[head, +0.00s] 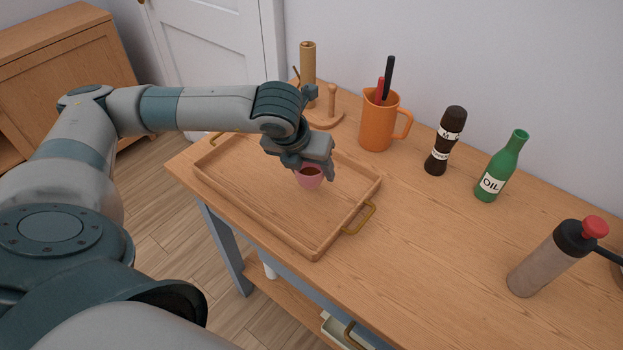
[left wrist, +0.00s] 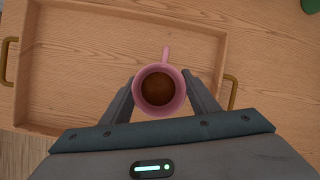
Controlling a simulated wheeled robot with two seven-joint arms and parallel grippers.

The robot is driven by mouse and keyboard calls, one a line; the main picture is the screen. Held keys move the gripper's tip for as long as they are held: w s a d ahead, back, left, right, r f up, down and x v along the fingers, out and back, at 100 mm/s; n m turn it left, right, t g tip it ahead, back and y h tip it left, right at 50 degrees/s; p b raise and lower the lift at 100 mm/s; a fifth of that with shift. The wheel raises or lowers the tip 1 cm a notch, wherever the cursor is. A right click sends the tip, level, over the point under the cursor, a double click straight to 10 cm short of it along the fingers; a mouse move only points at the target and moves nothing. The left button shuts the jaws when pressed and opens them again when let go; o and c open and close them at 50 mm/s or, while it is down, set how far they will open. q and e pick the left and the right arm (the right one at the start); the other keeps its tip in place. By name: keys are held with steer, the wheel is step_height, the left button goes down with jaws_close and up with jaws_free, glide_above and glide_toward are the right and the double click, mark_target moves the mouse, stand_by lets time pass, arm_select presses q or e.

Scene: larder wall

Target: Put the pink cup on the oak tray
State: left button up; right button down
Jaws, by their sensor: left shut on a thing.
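The pink cup (head: 310,178) holds something dark brown and is upright over the right part of the oak tray. My left gripper (head: 313,168) is shut on it, with a finger on each side in the left wrist view (left wrist: 160,95). The cup's handle (left wrist: 166,53) points away from the gripper's palm. The oak tray (head: 316,243) lies on the table with a raised rim and brass handles, and is otherwise empty. I cannot tell whether the cup's base touches the tray floor. My right gripper is not in view.
Behind the tray stand a wooden roll holder (head: 309,75) and an orange jug (head: 379,122) with utensils. A dark mill (head: 445,140), a green oil bottle (head: 502,165) and a red-topped flask (head: 556,258) stand to the right.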

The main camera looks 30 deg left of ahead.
arm_select(q)
steer(key=shift+f, duration=0.1)
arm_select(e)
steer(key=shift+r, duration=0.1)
